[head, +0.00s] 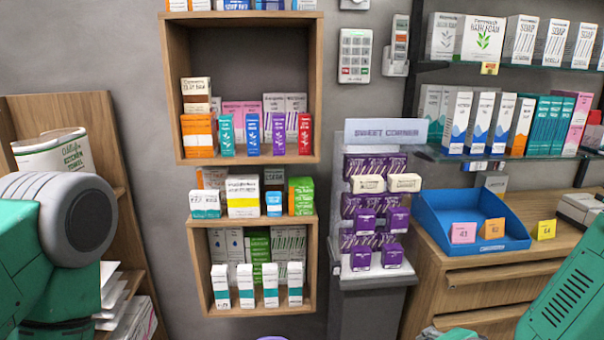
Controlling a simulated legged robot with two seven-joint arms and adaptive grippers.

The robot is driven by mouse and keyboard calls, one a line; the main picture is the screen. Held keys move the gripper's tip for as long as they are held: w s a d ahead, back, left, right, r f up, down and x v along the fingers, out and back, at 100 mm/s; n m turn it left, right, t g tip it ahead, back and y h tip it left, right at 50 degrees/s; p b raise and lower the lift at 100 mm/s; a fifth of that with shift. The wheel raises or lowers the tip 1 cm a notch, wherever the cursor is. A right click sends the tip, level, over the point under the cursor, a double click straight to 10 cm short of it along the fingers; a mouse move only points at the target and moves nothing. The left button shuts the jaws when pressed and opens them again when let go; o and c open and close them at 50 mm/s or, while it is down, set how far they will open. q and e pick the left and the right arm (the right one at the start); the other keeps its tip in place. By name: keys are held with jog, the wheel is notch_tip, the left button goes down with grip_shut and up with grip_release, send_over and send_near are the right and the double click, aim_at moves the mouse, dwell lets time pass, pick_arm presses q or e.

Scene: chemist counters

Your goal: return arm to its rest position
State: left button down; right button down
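My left arm shows as green and grey links at the left edge of the head view, in front of a wooden shelf unit (75,110). My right arm shows as a green link at the lower right corner, in front of the wooden counter (490,275). Neither gripper can be made out in this view, so what they hold, if anything, is hidden. A small grey and green part shows at the bottom edge, too cut off to identify.
Wooden wall shelves (318,90) hold several boxes. A sweet display stand (384,130) with purple packs stands right of them. A blue tray (440,228) with number cards sits on the counter. A paper towel roll (55,153) is near my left arm.

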jog(key=s+d+f+n+g, duration=0.2)
jog(key=s+f+n+g, duration=0.1)
jog(key=s, duration=0.6)
jog(key=s+d+f+n+g+h, duration=0.1)
jog(key=s+f+n+g, duration=0.2)
jog(key=s+f+n, duration=0.3)
jog(key=s+d+f+n+g+h+b, duration=0.1)
jog(key=s+d+f+n+g, duration=0.1)
jog(key=s+f, duration=0.6)
jog(key=shift+s+d+n+g, duration=0.35)
jog(key=shift+s+n+g, duration=0.65)
jog(key=shift+s, duration=1.7)
jog(key=shift+a, duration=0.1)
jog(key=shift+a+r, duration=0.1)
jog(key=shift+a, duration=0.3)
jog(key=shift+d, duration=0.4)
jog(key=shift+a, duration=0.3)
